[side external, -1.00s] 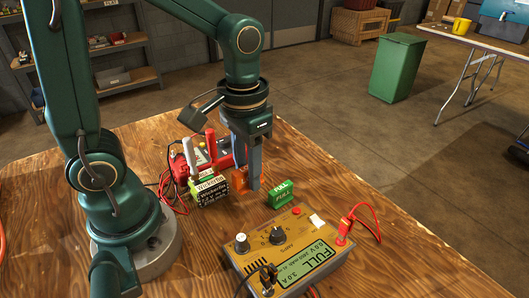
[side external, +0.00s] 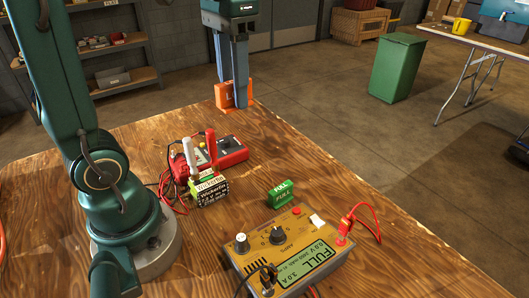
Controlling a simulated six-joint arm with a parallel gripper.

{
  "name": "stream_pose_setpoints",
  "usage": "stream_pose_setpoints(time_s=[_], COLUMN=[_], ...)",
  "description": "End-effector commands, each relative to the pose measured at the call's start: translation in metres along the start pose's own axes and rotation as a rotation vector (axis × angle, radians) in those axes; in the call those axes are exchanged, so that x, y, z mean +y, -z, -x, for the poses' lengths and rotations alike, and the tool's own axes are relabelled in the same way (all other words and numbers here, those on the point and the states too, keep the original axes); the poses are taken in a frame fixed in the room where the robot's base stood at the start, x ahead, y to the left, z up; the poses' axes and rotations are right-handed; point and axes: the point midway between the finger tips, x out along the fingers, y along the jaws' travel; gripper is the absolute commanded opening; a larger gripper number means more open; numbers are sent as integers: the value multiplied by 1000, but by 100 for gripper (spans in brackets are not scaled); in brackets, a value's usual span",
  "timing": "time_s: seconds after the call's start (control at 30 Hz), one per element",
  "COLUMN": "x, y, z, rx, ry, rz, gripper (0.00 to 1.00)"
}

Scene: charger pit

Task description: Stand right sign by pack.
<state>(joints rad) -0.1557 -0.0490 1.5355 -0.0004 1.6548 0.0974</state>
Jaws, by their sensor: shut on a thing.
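My gripper (side external: 237,96) is shut on an orange sign (side external: 226,97) at the top of the side view, in line with the table's far edge. The sign's lettering is partly hidden by the fingers. I cannot tell how high it is above the table. The green FULL sign (side external: 282,194) stands on the wooden table. The Wickerfin pack (side external: 210,191) is to its left, with red and black leads on it. The yellow charger (side external: 285,250) is in front, and its display reads FULL, 3.0 A.
A red device (side external: 229,152) lies behind the pack, with leads trailing to the left. A red lead (side external: 373,221) hooks off the charger's right side. The wooden table (side external: 330,190) is bare to the right of the green sign and behind it.

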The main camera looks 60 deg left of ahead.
Motion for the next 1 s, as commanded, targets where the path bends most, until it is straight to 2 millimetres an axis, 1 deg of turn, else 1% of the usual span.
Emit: stream_pose_setpoints(time_s=[0.03, 0.17, 0.3, 0.4, 0.6, 0.73, 0.77, 0.93, 1.0], x=[-11, -40, -75, -97, -129, -146, -146, -144, -144], y=[1, 0, -6, -12, -28, -39, -40, -39, -39], z=[0, 0, 0, 0, 0, 0, -3, -30, -45], rx=[0, 0, 0, 0, 1, 1, -1, -3, -4], ry=[0, 0, 0, -1, -1, -1, -3, -5, -6], rz=[8, 0, -11, -22, -40, -48, -53, -59, -59], gripper=[0, 0, 0, 0, 0, 0, 0, 0, 0])
